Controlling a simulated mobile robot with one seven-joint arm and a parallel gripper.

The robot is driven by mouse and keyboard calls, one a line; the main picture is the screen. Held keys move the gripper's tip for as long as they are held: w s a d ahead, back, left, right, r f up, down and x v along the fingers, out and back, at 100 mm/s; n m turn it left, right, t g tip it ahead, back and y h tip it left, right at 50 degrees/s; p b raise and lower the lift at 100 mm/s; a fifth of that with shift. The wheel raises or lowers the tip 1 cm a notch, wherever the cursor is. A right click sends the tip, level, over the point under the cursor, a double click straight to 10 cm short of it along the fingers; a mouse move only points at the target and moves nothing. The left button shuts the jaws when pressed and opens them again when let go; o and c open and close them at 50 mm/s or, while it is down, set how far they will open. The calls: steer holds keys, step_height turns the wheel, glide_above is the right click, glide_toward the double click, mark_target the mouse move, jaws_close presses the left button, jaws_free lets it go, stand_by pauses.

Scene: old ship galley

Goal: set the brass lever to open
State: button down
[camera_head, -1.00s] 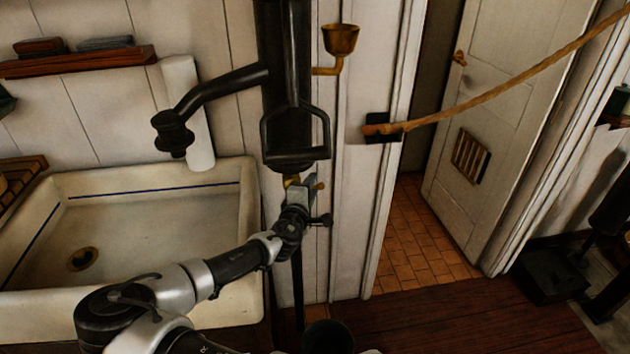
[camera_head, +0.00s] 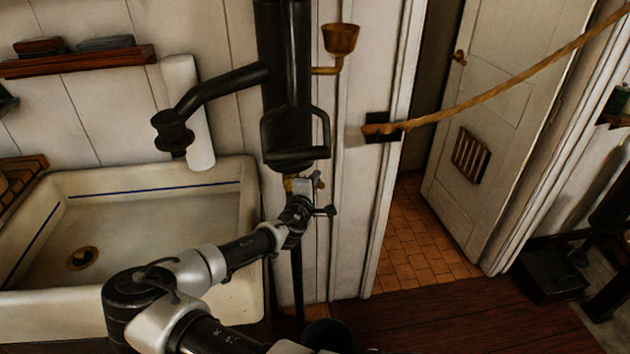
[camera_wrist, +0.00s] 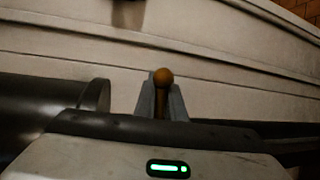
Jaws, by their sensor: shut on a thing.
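The brass lever (camera_head: 319,180) sits low on the black pump column (camera_head: 284,80), just below the pump's black loop handle. In the head view my gripper (camera_head: 304,186) is at the lever and covers most of it. In the wrist view the lever's round brass knob (camera_wrist: 163,78) stands between the two grey fingers of my gripper (camera_wrist: 162,100), which are shut on it. The lever's pivot and any open or shut markings are hidden.
A white sink (camera_head: 150,220) lies to the left under a black spout (camera_head: 174,132). A brass cup (camera_head: 341,40) juts from the column at the upper right. A rope (camera_head: 480,95) hangs across the doorway, where a white door (camera_head: 500,130) stands open.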

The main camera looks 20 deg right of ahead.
steer(key=shift+f, duration=0.1)
steer(key=shift+w+a+f+m+g+y, duration=0.1)
steer(key=shift+a+f+m+y, duration=0.25)
steer(key=shift+f+m+y, duration=0.45)
steer(key=shift+w+a+f+m+g+y, duration=0.1)
steer(key=shift+a+f+m+y, duration=0.3)
steer(key=shift+m, duration=0.6)
steer(key=shift+a+f+m+g+y, duration=0.1)
steer(key=shift+a+f+m+y, duration=0.15)
steer(key=shift+f+m+y, duration=0.5)
steer(key=c, duration=1.8)
jaws_free()
steer(key=v, duration=1.7)
steer(key=shift+s+a+r+p, duration=0.15)
steer(key=shift+a+p, duration=0.05)
steer(key=shift+p, duration=0.1)
